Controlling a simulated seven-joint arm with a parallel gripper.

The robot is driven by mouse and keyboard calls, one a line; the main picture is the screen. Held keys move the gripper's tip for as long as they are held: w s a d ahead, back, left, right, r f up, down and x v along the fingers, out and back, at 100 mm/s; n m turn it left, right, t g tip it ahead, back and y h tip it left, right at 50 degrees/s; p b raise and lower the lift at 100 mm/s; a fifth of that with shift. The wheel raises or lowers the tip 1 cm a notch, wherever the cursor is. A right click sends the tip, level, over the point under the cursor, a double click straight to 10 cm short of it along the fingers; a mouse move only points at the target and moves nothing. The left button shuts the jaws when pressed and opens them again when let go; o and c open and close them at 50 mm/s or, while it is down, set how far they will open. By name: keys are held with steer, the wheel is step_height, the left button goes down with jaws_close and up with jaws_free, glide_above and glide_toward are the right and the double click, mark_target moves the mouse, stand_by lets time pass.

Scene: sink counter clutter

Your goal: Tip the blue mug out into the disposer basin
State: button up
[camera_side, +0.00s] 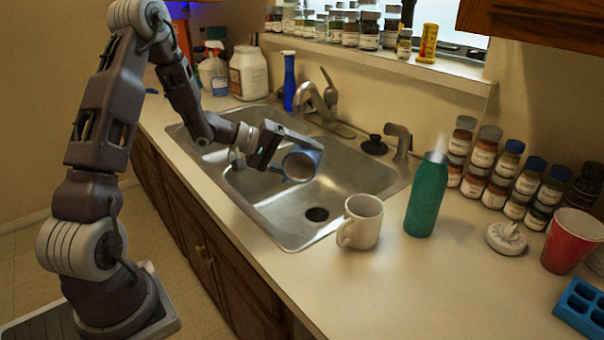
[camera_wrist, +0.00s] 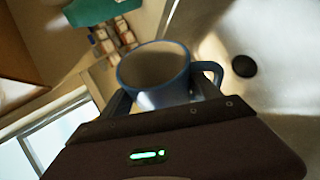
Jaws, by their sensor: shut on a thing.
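The blue mug (camera_side: 302,164) is held in the air over the near right basin (camera_side: 262,205) of the steel sink. The basin's dark drain (camera_side: 317,214) shows below and a little right of the mug. The mug lies tipped on its side, with its mouth toward the side camera. My gripper (camera_side: 289,154) is shut on the mug. In the wrist view the mug (camera_wrist: 155,72) sits between my fingers (camera_wrist: 165,97), its handle to the right. Its inside looks grey-brown; I cannot tell whether anything is in it. No falling contents show.
A white mug (camera_side: 365,222) and a green bottle (camera_side: 427,197) stand on the counter right of the sink. Several jars (camera_side: 483,155), a red cup (camera_side: 571,240) and a blue tray (camera_side: 584,306) lie farther right. The faucet (camera_side: 312,97) and blue brush (camera_side: 289,82) stand behind the sink.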

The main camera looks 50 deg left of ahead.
mark_target(294, 168)
steer(key=shift+w+a+r+n+g, duration=0.2)
steer(key=shift+r+n+g, duration=0.1)
steer(key=shift+g, duration=0.1)
steer(key=shift+w+a+r+n+g+h, duration=0.15)
steer(key=shift+w+r+n+g+h, duration=0.05)
steer(key=shift+n+g+h, duration=0.4)
steer(key=shift+w+n+g, duration=0.1)
steer(key=shift+n+g, duration=0.2)
steer(key=shift+g, duration=0.1)
steer(key=shift+f+n+g+h, duration=0.25)
steer(key=shift+n+g+h, duration=0.45)
steer(key=shift+n+g, duration=0.1)
steer(key=shift+f+n+g+h, duration=0.3)
steer(key=shift+n+g+h, duration=0.1)
steer(key=shift+n+g, duration=0.15)
steer(key=f+n+g+h, duration=0.1)
steer(key=s+f+n+g+h, duration=0.1)
steer(key=d+f+n+g+h, duration=0.1)
steer(key=f+n, duration=0.1)
steer(key=shift+s+d+h, duration=0.1)
steer(key=shift+s+h, duration=0.2)
steer(key=shift+h, duration=0.1)
